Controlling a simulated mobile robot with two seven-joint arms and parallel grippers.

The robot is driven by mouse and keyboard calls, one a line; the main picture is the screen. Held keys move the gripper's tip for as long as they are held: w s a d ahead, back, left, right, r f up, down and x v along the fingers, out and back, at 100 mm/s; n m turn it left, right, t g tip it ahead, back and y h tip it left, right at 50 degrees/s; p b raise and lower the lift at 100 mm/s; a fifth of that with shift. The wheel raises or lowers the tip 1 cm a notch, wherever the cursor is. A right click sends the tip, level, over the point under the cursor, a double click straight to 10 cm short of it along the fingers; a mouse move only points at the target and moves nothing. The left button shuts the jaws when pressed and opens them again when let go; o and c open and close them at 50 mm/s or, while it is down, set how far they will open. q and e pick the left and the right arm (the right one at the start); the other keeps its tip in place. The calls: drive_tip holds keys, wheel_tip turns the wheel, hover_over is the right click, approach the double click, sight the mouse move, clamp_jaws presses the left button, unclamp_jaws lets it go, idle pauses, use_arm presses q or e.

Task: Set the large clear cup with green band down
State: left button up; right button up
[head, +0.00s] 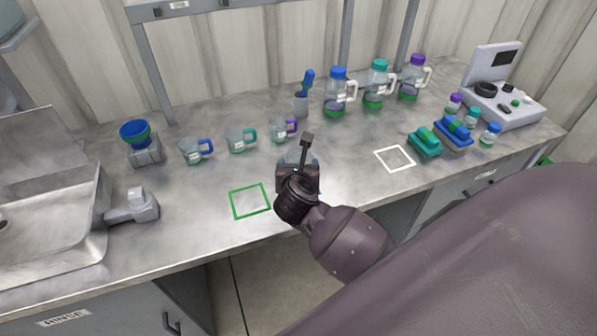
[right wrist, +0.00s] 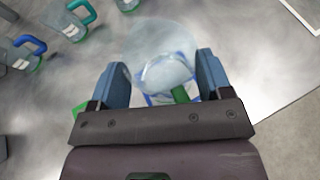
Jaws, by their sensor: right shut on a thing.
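My right gripper (head: 298,168) is over the counter near its front edge, right of the green square outline (head: 250,201). It is shut on the large clear cup (head: 297,155), which is mostly hidden behind the gripper in the head view. In the right wrist view the clear cup (right wrist: 165,45) shows between and beyond the two blue fingers of the gripper (right wrist: 162,76), with a bit of green (right wrist: 181,94) near it. A blue outline (right wrist: 152,99) shows there around or through the cup. I cannot tell whether the cup touches the counter. My left gripper is out of view.
Small clear cups with blue (head: 196,150), teal (head: 241,139) and purple (head: 283,129) handles stand behind left. Lidded jugs (head: 337,92) stand at the back. A sink (head: 50,225) is left.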

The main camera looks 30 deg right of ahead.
drive_tip(key=shift+f, duration=0.85)
drive_tip(key=shift+f, duration=0.15)
drive_tip(key=o, duration=1)
